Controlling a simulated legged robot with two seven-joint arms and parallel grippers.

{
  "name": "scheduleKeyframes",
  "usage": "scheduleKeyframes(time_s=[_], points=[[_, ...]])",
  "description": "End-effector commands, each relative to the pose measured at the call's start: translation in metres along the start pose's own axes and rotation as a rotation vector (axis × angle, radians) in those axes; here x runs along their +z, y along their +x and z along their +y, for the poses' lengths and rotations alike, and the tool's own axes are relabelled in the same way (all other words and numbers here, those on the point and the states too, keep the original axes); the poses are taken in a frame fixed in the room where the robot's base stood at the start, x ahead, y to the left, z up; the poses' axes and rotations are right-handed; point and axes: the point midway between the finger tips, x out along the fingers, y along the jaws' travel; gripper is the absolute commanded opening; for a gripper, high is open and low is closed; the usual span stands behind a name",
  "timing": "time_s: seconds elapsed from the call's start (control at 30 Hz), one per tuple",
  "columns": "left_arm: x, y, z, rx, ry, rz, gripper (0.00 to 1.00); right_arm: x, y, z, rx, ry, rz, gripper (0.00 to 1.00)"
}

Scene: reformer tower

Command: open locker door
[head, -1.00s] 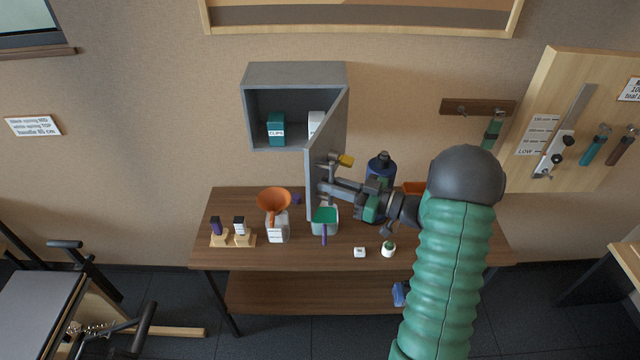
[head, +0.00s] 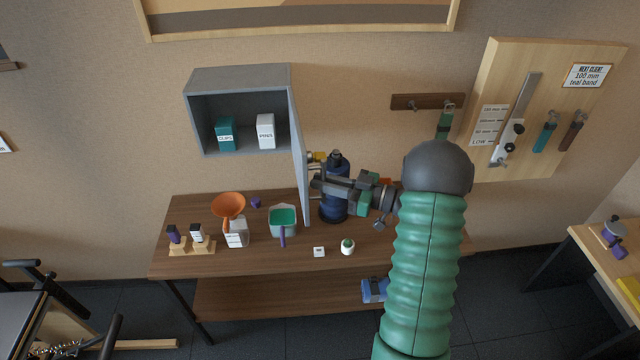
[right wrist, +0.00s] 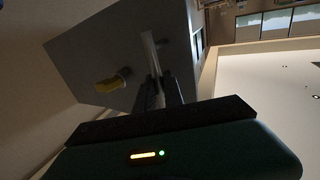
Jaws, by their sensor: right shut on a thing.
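The grey locker (head: 240,77) is on the wall with its door (head: 299,160) swung out toward me, seen nearly edge-on. A teal box (head: 227,134) and a white box (head: 266,131) show inside. My right gripper (head: 318,183) is at the door's outer face, right of it. In the right wrist view its fingers (right wrist: 160,92) are shut on the pale door handle (right wrist: 151,55). A yellow knob or key (right wrist: 112,83) sits on the door beside the handle. My left gripper is out of view.
Below the locker is a wooden table (head: 185,212) with an orange funnel (head: 228,205), a green-topped container (head: 284,217) and a dark blue bottle (head: 333,207). A tool board (head: 500,70) hangs at the right.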

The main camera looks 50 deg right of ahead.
Motion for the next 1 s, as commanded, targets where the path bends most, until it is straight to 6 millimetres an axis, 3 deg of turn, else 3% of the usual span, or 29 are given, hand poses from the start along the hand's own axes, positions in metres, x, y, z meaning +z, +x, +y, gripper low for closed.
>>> scheduleKeyframes(time_s=[0.67, 0.7, 0.83, 1.0], points=[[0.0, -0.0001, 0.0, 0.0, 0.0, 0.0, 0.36, -0.0011, -0.0034, 0.0063, 0.002, -0.001, 0.003, 0.0], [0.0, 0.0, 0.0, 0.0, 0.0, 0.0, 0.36, -0.0011, -0.0034, 0.0063, 0.002, -0.001, 0.003, 0.14], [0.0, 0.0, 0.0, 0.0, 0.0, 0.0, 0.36, -0.0006, -0.0034, 0.0059, 0.001, -0.001, 0.002, 0.3], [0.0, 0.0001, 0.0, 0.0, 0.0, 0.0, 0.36, -0.0003, -0.0036, 0.0053, 0.0, 0.0, 0.001, 0.3]])
